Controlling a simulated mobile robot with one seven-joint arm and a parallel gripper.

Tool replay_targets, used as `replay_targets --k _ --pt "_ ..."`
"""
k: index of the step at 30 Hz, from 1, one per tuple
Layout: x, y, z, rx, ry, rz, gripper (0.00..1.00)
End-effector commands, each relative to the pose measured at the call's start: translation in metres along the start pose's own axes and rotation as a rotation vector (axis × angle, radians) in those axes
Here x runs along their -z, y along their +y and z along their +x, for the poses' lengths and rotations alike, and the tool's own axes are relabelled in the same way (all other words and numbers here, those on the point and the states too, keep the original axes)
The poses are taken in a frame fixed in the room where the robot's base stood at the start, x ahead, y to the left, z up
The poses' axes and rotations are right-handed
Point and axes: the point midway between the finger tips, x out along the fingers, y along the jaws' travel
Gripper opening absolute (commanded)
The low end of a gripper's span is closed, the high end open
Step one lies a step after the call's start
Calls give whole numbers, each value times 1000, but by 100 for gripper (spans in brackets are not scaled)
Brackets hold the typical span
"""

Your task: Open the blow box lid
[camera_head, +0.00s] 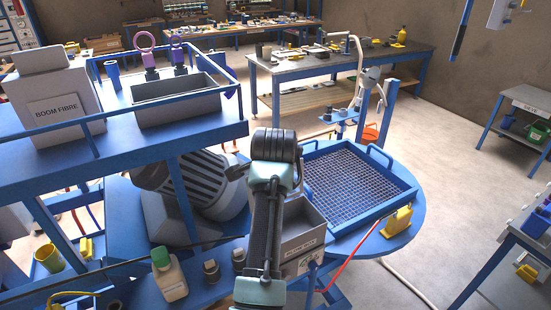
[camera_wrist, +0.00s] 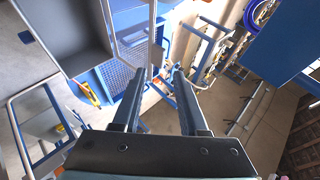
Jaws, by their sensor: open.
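A grey box (camera_head: 303,247) with a small white label on its front stands on the blue machine, just right of my arm in the head view. The label is too small to read surely, and my arm covers its left part. Its top looks like a recessed grey hollow, and I cannot make out a separate lid. A grey box-like hollow (camera_wrist: 68,32) shows at the upper left of the wrist view, left of my gripper and apart from it. My gripper (camera_wrist: 164,76) is open, with nothing between its fingers. In the head view my arm hides its fingers.
A blue-framed mesh grid (camera_head: 355,185) lies on the round blue platform right of the box. A white bottle (camera_head: 168,277) stands left of my arm. The raised blue shelf (camera_head: 130,145) holds a grey bin and a "BOOM FIBRE" box (camera_head: 55,105). Open floor lies to the right.

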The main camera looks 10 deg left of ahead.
Motion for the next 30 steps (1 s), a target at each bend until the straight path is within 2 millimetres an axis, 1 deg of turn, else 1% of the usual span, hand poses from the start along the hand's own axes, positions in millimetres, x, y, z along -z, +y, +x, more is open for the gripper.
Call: replay_targets --k 9,15,21,30 --pt "-1 1 -46 4 1 0 42" --pt "-1 0 -69 3 0 0 42" --pt "0 0 -77 1 0 -1 42" --pt "0 -1 -78 4 2 -3 42"
